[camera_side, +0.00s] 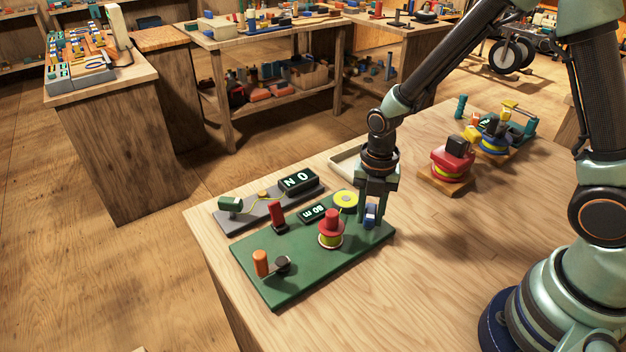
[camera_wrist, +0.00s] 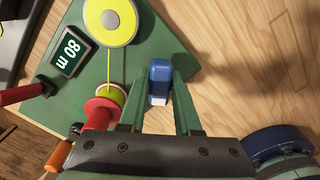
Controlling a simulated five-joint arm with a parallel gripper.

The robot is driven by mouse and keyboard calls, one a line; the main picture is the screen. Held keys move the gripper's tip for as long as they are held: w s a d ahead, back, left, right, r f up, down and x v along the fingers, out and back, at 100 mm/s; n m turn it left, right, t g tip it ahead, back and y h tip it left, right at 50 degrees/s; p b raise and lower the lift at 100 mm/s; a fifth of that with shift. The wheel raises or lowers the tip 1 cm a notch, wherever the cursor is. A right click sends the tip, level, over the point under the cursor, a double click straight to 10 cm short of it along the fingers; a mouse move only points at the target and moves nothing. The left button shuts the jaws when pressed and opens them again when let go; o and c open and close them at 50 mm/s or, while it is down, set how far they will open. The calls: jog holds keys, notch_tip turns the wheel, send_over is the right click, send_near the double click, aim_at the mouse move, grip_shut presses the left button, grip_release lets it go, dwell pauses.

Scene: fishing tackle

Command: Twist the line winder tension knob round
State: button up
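The line winder is a green board (camera_side: 300,262) on the table. It carries a red spool (camera_side: 331,226) with yellow line, a yellow disc (camera_side: 345,200), an "80 m" display (camera_side: 313,213), a red lever (camera_side: 277,215) and an orange handle (camera_side: 261,262). A small blue knob (camera_side: 371,212) stands near the board's right end. My gripper (camera_side: 373,217) points down over it, one finger on each side. In the wrist view the blue knob (camera_wrist: 160,78), with a white patch, sits between the fingertips (camera_wrist: 163,85). Whether both fingers touch it I cannot tell.
Behind the board lies a grey plate with a "NO" display (camera_side: 298,180) and a green block (camera_side: 229,204). A pale tray (camera_side: 345,163) is behind my gripper. A red and yellow spool unit (camera_side: 452,163) stands to the right.

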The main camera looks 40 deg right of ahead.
jog(key=o, duration=0.6)
jog(key=shift+r, duration=3.5)
jog(key=shift+r, duration=0.15)
jog(key=s+d+r+m+t, duration=0.1)
jog(key=s+r+m+t, duration=0.1)
jog(key=r+m, duration=0.3)
jog(key=s+d+r+m+t, duration=0.1)
jog(key=r+m, duration=0.4)
jog(key=m, duration=0.7)
jog(key=s+d+r+m+t, duration=0.2)
jog(key=r+m, duration=0.3)
jog(key=m, duration=0.4)
jog(key=shift+s+d+t, duration=0.25)
jog(key=shift+s+t, duration=0.05)
jog(key=shift+s, duration=0.45)
